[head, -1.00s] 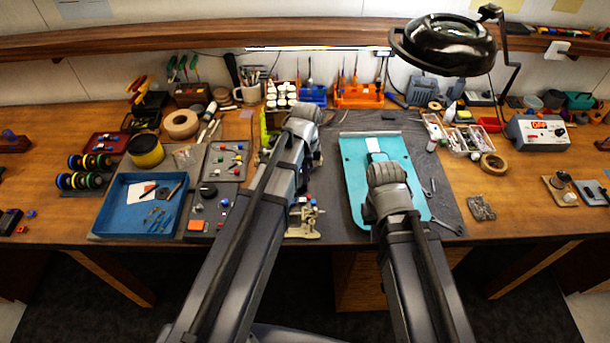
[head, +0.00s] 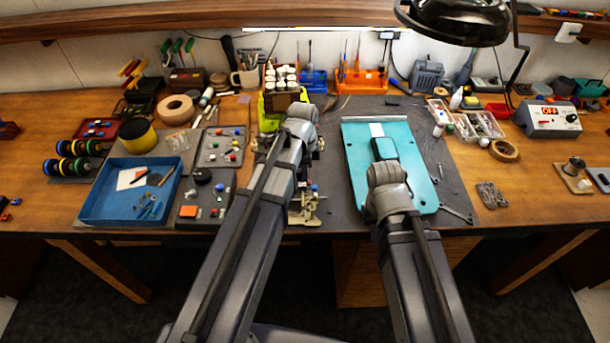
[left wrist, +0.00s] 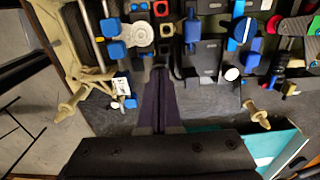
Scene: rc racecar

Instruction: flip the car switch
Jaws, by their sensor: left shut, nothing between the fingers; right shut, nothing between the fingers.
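The car (head: 303,207) is a bare chassis with tan, black and blue parts, largely hidden behind my left arm in the head view. In the left wrist view the chassis (left wrist: 205,57) fills the upper half, with blue caps, black boxes and tan arms. My left gripper (left wrist: 160,75) points into it with its dark fingers shut and empty, their tips close to the black boxes. I cannot tell which part is the switch or whether the tips touch anything. My right gripper (head: 384,148) is over a teal panel (head: 422,193); its fingertips are hidden.
A blue tray (head: 96,212) with tools and a grey parts tray (head: 208,160) lie left of the car. Bottles in a holder (head: 281,80) stand behind it. A power supply (head: 549,120) and a lamp (head: 455,20) are on the right.

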